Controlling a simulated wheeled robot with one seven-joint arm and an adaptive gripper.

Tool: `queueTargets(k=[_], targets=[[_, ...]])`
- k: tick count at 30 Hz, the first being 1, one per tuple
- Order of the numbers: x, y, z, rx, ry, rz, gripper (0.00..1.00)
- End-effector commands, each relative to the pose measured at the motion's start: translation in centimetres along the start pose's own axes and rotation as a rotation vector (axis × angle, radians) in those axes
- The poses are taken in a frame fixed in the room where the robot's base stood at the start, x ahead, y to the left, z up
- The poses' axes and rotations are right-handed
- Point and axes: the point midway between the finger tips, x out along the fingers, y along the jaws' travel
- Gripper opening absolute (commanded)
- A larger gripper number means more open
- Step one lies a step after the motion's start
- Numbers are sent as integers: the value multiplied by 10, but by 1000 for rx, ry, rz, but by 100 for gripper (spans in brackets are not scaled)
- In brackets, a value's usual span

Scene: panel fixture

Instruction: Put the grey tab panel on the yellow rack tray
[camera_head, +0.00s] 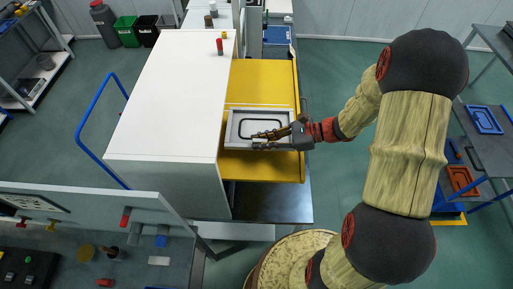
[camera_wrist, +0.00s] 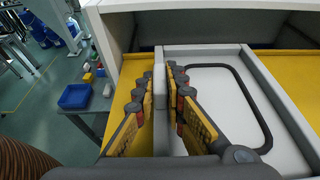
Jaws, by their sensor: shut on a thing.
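The grey tab panel (camera_head: 233,128) has a raised grey rim, a pale middle and a black loop. It lies flat over the yellow rack tray (camera_head: 262,83), with yellow showing behind and in front of it. I cannot tell whether it touches the tray. My gripper (camera_head: 257,140) reaches in from the right and is shut on the panel's near rim. In the wrist view, my gripper's fingers (camera_wrist: 159,90) stand on either side of the panel's grey rim (camera_wrist: 159,60). The tray (camera_wrist: 130,72) shows beside it. The fingers hide part of the panel.
A white-topped cabinet (camera_head: 170,90) stands directly left of the tray. A dark shelf (camera_head: 270,203) lies below the tray's front edge. A side table with a blue bin (camera_head: 485,120) is at right.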

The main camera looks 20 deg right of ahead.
Motion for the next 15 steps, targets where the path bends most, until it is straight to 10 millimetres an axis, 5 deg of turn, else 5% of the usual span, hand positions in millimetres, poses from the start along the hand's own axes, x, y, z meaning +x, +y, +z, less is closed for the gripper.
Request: queueTargets(k=[15], targets=[[28,2,-37,-2,-1,-1,0]])
